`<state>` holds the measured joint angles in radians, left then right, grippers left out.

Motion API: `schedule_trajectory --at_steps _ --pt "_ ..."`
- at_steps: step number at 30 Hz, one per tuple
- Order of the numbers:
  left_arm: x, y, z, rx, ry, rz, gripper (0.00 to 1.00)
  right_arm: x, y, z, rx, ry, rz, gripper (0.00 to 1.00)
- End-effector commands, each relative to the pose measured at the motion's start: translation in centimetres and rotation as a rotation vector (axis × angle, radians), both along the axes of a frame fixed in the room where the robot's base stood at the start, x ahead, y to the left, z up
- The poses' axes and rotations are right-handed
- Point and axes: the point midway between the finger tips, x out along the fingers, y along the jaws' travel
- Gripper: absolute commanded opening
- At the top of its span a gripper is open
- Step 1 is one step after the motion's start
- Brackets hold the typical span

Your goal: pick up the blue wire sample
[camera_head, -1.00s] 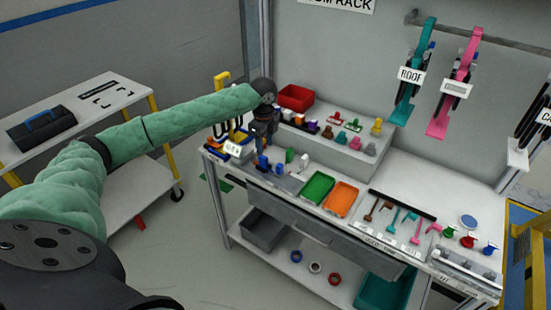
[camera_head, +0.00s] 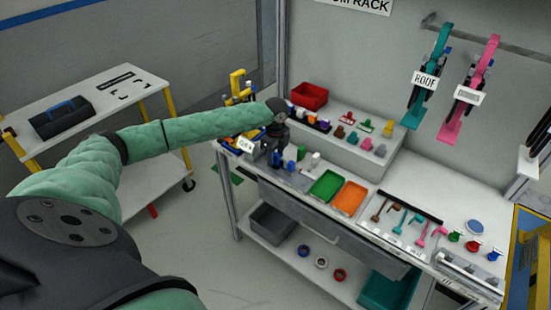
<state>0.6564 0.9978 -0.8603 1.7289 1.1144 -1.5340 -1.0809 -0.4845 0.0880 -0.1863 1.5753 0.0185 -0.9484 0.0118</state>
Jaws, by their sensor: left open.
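Small upright blue pieces stand on a grey pad at the left end of the workbench. My left gripper (camera_head: 271,153) points down over the left end of the bench, open. Its fingers are dark and small, and I cannot tell whether they touch the blue piece. My right gripper is not in view.
A white piece (camera_head: 315,159) stands close on the right. A green tray (camera_head: 326,186) and an orange tray (camera_head: 349,197) lie further right. A raised shelf (camera_head: 355,150) with small parts and a red bin (camera_head: 309,95) is behind. A labelled yellow stand (camera_head: 238,86) is at left.

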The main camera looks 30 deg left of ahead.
Motion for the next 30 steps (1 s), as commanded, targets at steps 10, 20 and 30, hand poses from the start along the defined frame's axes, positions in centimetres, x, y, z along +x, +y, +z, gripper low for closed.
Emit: schedule_trajectory --at_steps 10,20,30 --pt "0.0 0.0 -0.3 0.000 -0.001 0.000 0.34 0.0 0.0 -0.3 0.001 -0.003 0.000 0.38" --pt "0.0 0.0 -0.3 0.000 -0.001 0.000 0.00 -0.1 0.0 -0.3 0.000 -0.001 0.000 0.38" --pt "0.1 0.1 1.5 0.001 -0.005 0.000 0.00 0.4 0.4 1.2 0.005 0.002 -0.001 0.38"
